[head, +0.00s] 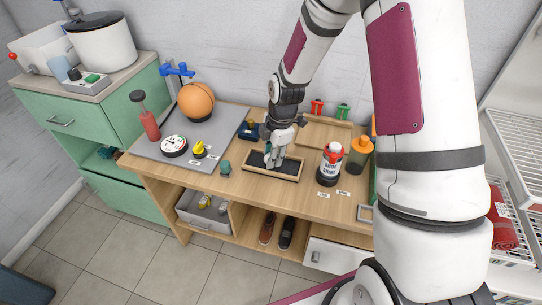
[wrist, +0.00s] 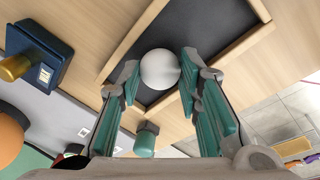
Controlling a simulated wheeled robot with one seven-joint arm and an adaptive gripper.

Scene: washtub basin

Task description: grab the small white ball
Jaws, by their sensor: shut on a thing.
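The small white ball (wrist: 160,69) sits between my fingers in the wrist view, over a wooden-framed tray with a dark floor (wrist: 205,35). My gripper (wrist: 159,82) has teal finger pads on either side of the ball and is shut on it. In the head view my gripper (head: 272,160) points down at the dark-floored tray (head: 287,168) on the wooden bench. The ball is hidden by my gripper in the head view. I cannot tell whether the ball touches the tray floor.
A navy box with a brass knob (wrist: 37,52) stands left of the tray. A small teal object (head: 225,168) is near the tray's left. A grey board (head: 195,140) holds an orange ball (head: 197,102) and a gauge.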

